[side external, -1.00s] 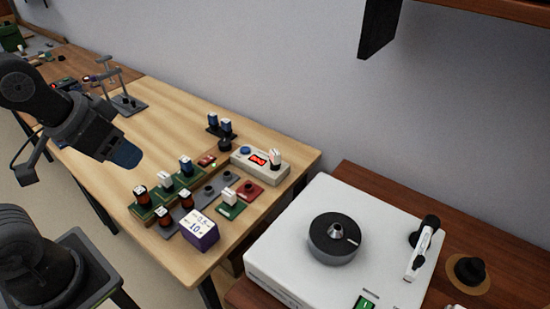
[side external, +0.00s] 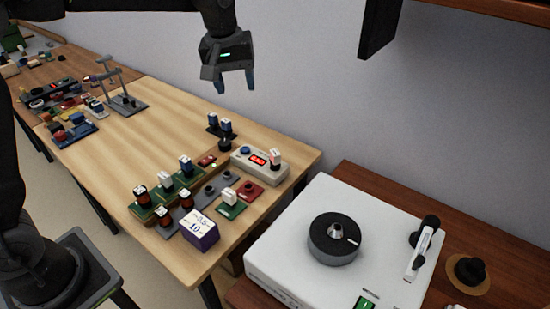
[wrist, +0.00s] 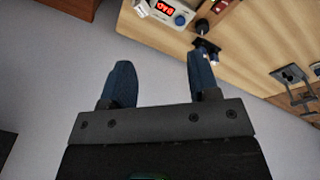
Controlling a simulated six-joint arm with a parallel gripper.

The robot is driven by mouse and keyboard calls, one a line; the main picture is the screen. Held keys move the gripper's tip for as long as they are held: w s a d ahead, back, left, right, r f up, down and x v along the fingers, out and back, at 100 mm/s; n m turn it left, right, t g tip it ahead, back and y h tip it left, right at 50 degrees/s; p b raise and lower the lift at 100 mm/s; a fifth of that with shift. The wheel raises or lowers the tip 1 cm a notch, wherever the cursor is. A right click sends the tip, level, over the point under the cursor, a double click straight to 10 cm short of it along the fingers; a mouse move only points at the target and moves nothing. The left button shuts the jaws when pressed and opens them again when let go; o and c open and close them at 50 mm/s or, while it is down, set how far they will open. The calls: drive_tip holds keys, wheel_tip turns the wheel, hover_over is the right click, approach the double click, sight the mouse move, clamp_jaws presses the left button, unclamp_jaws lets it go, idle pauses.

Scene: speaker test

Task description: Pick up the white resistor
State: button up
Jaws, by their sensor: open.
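Several small blocks with white on them could be the white resistor; I cannot tell for sure which it is. One white block (side external: 229,196) stands on a green base near the middle of the right part of the table. Another, whitish with a pink tint (side external: 275,157), stands on the right end of the tester; its white top also shows in the wrist view (wrist: 141,8). Another white-topped block (side external: 166,181) stands in the left row. My gripper (side external: 233,88) is open and empty, high above the table's back edge. Its two blue fingers (wrist: 160,64) point down, apart from everything.
The grey tester (side external: 258,168) has a red lit display. A purple box with a numbered white top (side external: 199,230) stands at the front.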

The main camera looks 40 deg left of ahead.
drive_tip(key=w+d+f+n+g, duration=0.15)
drive_tip(key=w+f+n, duration=0.25)
drive_tip(key=w+f, duration=0.75)
approach(275, 152)
drive_tip(key=shift+g, duration=0.25)
drive_tip(key=f, duration=0.5)
drive_tip(key=shift+w+a+f, duration=0.1)
drive_tip(key=shift+w+a, duration=0.05)
drive_tip(key=shift+a, duration=0.15)
drive_tip(key=shift+d+f, duration=0.2)
drive_tip(key=shift+f, duration=1.1)
drive_tip(key=shift+d+f, duration=0.15)
drive_tip(key=shift+f, duration=1.2)
drive_tip(key=shift+c, duration=0.4)
drive_tip(key=c, duration=0.9)
drive_tip(key=shift+c, duration=0.2)
drive_tip(key=shift+r, duration=0.1)
